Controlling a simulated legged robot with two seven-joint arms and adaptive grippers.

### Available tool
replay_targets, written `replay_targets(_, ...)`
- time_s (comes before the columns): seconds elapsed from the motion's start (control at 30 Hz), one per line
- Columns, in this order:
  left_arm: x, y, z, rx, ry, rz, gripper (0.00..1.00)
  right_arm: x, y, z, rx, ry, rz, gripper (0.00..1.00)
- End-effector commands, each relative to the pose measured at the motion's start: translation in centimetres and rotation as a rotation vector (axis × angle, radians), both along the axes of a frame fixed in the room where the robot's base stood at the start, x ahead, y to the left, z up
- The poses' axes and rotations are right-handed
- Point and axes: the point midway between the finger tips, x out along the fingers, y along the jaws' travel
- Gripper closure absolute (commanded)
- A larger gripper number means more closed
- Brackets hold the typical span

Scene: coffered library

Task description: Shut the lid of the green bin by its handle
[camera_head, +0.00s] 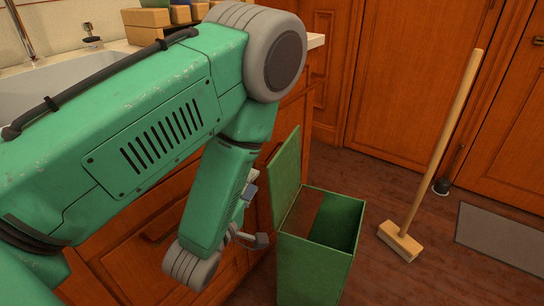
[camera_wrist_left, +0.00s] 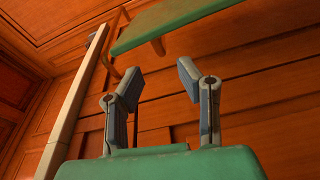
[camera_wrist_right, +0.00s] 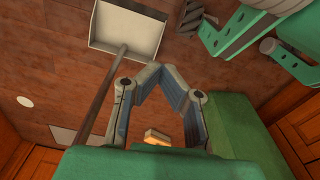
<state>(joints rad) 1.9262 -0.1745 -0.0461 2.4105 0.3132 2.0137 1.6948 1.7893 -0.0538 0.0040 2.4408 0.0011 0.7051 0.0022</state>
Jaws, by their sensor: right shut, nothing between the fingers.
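The green bin (camera_head: 315,268) stands on the floor right of the cabinets in the head view. Its lid (camera_head: 286,172) is raised, close to upright, along the bin's left side. My left gripper (camera_head: 251,213) is left of the lid, partly hidden by my arm. In the left wrist view my left gripper (camera_wrist_left: 160,75) is open and empty, with a green panel, apparently the lid (camera_wrist_left: 185,22), ahead of the fingers. My right gripper (camera_wrist_right: 161,72) is shut and empty, in the right wrist view only.
A wooden broom (camera_head: 399,240) stands on the floor right of the bin, and a grey mat (camera_head: 500,238) lies farther right. A sink counter (camera_head: 318,41) is at the left. The right wrist view shows a pale dustpan (camera_wrist_right: 130,28) with a long handle.

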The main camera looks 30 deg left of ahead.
Motion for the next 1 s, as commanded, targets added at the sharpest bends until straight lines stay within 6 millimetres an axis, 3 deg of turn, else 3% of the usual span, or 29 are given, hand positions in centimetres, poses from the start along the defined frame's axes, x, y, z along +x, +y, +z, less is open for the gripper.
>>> replay_targets(0.47, 2.9, 0.2, 0.7, 0.001, 0.0, 0.004, 0.68, 0.0, 0.0, 7.2, 0.001, 0.0, 0.001, 1.0)
replay_targets(0.73, 8.2, 1.0, 0.0, 0.005, -0.005, -0.001, 0.68, 0.0, 0.0, 5.2, 0.001, 0.001, 0.001, 1.0)
replay_targets(1.0, 10.9, 1.3, 0.1, 0.003, -0.002, -0.001, 0.68, 0.0, 0.0, 4.6, 0.001, 0.0, 0.001, 1.0)
